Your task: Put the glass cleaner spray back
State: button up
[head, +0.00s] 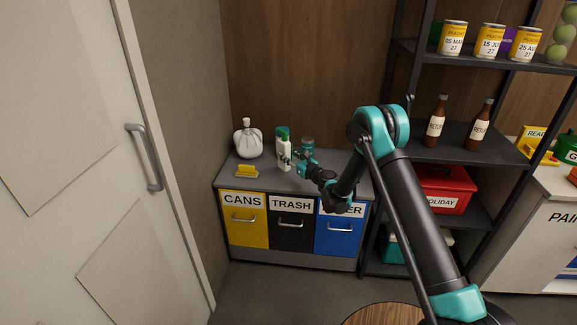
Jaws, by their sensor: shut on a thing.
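The fingers cover a small part of the bottle. I cannot tell whether its base touches the counter. The label is too small to read.
A teal-topped item (308,142) is close on the right. A dark shelf rack (459,138) stands right, holding bottles (435,125) and a red box (444,190).

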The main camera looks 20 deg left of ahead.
jog(key=shift+f, duration=2.5)
jog(key=o, duration=0.6)
jog(key=shift+f, duration=0.1)
jog(key=shift+o, duration=0.2)
jog(key=shift+d, duration=0.15)
